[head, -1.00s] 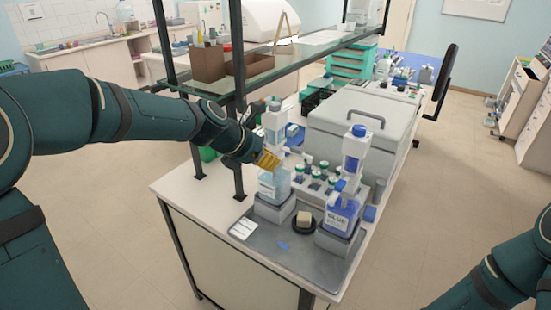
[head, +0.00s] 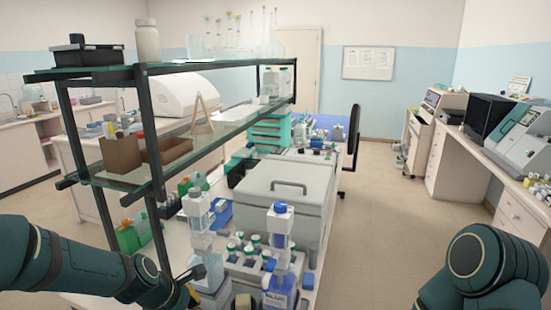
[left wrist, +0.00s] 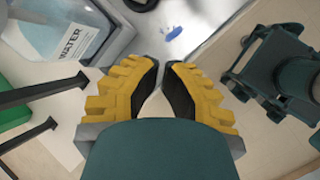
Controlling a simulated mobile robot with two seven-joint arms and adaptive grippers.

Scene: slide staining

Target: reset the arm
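My left gripper (head: 192,293) is low in the head view, just left of the clear water bottle (head: 212,268). In the left wrist view its two yellow fingers (left wrist: 161,68) have their tips close together, with a narrow empty gap between the dark pads. The bottle labelled WATER (left wrist: 68,38) is beyond the left finger there, apart from it. My right arm (head: 490,270) is bent at the lower right of the head view, but its gripper is outside the picture.
A glass shelf on dark posts (head: 150,130) stands close to my left forearm. A blue stain bottle (head: 281,288), a rack of small capped bottles (head: 250,258) and a grey lidded box (head: 285,200) crowd the bench. Open floor (head: 365,230) lies to the right.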

